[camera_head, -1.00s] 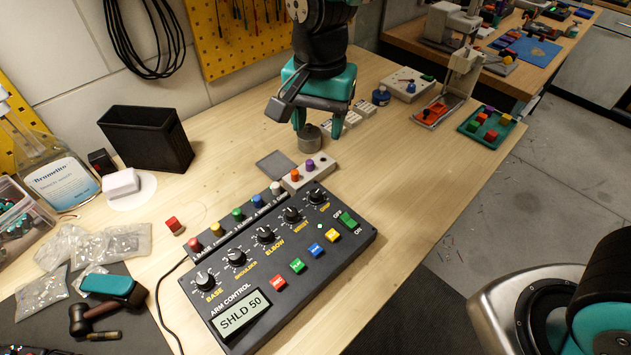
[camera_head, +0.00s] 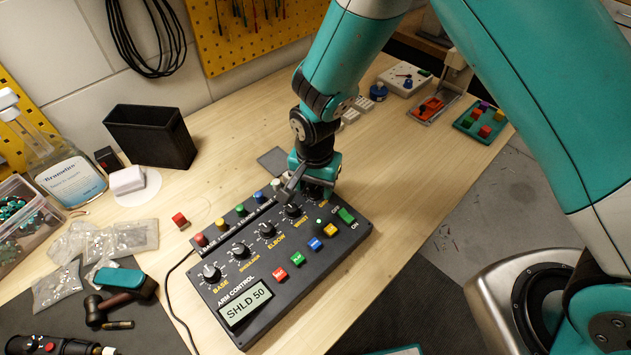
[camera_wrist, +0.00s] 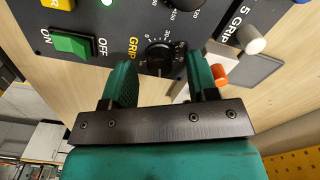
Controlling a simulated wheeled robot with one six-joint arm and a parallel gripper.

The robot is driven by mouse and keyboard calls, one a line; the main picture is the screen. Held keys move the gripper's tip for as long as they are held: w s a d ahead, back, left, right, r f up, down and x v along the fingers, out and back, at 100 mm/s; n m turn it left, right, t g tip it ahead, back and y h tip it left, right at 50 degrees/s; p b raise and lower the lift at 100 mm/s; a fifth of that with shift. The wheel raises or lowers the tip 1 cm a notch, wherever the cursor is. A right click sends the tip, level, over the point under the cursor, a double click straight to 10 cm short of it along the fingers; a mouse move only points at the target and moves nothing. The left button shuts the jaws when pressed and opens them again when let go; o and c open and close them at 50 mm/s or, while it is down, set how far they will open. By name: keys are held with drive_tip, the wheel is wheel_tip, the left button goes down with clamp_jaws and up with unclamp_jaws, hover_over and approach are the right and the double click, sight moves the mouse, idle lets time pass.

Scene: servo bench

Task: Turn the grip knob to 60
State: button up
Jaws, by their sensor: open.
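The black control box (camera_head: 300,268) lies on the bench with a row of labelled knobs, and its display (camera_head: 246,304) reads SHLD 50. The grip knob (camera_wrist: 158,59), black and round with a printed scale, shows in the wrist view beside the yellow GRIP label. In the head view my gripper hides most of it. My gripper (camera_head: 313,186) is over the far right end of the box, pointing down. In the wrist view my gripper (camera_wrist: 160,74) is open, with one green finger on each side of the knob. I cannot tell whether either finger touches it.
The wrist knob (camera_head: 292,211) is close to my gripper's left. The green ON/OFF switch (camera_head: 346,215) lies to the right of the grip knob and shows in the wrist view (camera_wrist: 74,43). A small panel with an orange button (camera_wrist: 219,75) is close to the right finger.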

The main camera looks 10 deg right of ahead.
drive_tip(key=shift+f, duration=0.3)
drive_tip(key=c, duration=0.9)
drive_tip(key=shift+c, duration=0.2)
